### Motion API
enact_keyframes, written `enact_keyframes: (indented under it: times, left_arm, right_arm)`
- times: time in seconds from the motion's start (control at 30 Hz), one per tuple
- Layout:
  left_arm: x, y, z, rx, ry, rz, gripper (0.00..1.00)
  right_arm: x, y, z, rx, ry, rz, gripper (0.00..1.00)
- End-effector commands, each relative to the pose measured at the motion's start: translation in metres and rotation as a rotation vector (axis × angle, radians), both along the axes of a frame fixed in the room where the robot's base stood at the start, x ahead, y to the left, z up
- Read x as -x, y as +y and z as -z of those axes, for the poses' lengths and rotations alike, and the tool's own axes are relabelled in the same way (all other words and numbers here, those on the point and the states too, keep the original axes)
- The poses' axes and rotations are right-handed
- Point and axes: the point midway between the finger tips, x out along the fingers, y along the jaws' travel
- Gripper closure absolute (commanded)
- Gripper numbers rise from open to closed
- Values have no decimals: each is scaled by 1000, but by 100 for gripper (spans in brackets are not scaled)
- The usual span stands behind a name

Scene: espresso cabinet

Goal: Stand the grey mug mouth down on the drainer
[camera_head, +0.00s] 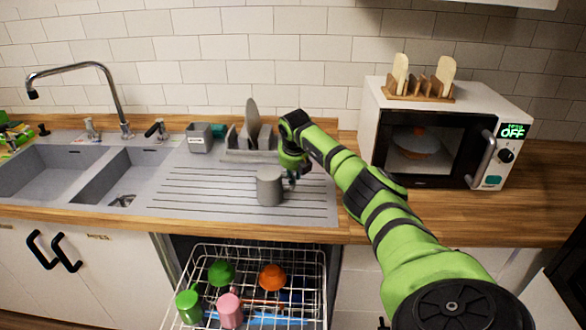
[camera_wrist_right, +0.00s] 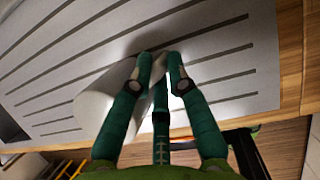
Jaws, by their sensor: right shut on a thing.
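The grey mug (camera_head: 269,187) is at the right part of the ribbed grey drainer (camera_head: 215,192), close to its front edge. It looks upright in the head view, with a closed top and no opening showing, so it appears mouth down. I cannot tell for sure whether its lower rim touches the drainer. My right gripper (camera_head: 291,179) is at the mug's right side, shut on it, seemingly at the handle. In the right wrist view the gripper's green fingers (camera_wrist_right: 160,68) meet beside the pale mug (camera_wrist_right: 96,108); the handle is hidden between them. My left gripper is out of view.
The double sink (camera_head: 110,175) is left. The microwave (camera_head: 440,140) stands right. Below, the open dishwasher rack (camera_head: 250,255) holds several colored cups and bowls.

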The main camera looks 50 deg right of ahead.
Motion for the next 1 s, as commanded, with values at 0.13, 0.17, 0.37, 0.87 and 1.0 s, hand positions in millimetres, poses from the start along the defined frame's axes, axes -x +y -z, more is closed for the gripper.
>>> enact_keyframes:
  times: [0.13,0.17,0.37,0.87,1.0]
  left_arm:
    - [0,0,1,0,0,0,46]
    - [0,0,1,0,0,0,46]
    - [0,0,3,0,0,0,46]
    - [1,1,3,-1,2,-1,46]
    - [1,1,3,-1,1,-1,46]
  right_arm:
    - [-1,0,1,0,-3,0,100]
    - [-1,0,1,0,-3,0,100]
    - [-1,0,3,0,-3,0,67]
    - [2,1,-3,1,0,-2,55]
    - [8,6,-21,4,-1,-3,55]
